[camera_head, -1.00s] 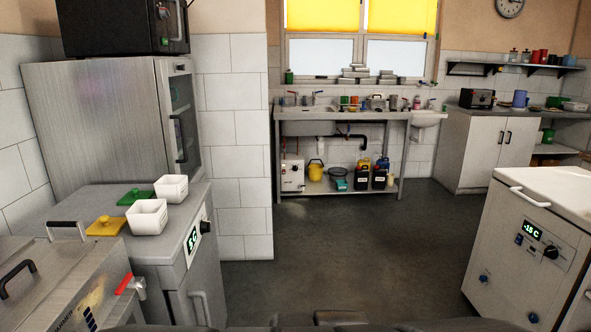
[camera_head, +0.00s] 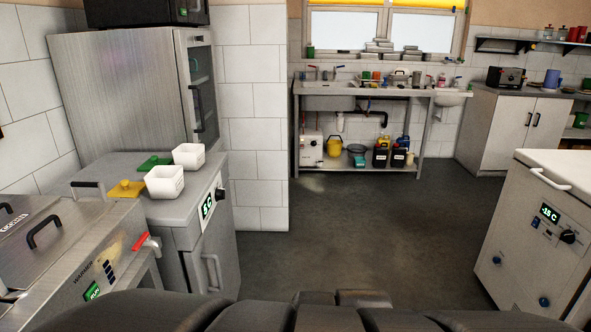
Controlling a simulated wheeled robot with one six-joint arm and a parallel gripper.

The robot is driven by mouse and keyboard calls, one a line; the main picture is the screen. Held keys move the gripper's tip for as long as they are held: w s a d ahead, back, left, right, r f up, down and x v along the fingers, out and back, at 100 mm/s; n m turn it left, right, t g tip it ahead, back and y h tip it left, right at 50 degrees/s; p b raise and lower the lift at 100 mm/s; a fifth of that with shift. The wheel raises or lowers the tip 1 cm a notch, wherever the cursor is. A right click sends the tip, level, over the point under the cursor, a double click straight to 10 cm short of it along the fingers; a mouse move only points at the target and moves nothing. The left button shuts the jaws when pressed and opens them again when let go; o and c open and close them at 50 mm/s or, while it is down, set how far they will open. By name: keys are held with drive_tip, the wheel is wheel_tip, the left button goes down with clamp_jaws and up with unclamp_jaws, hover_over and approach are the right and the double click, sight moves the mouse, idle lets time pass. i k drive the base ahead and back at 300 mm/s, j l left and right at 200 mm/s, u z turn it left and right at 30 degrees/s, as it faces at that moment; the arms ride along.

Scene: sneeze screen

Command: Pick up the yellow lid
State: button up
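The yellow lid (camera_head: 126,189) lies flat on top of the grey counter unit (camera_head: 195,205) at the left, with a small raised knob on it. A white square tub (camera_head: 165,182) stands just to its right. A green lid (camera_head: 154,162) lies behind, beside a second white tub (camera_head: 188,156). Dark rounded parts of my own body cross the bottom of the view. My gripper's fingers cannot be made out.
A steel warmer (camera_head: 70,250) with black handles and a red tap lever (camera_head: 146,240) stands in front of the counter unit. A tall steel cabinet (camera_head: 115,95) stands behind it. A white-topped chest unit (camera_head: 535,225) is at the right. The dark floor (camera_head: 370,220) between is clear.

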sight(126, 190)
drive_tip(key=u, duration=1.25)
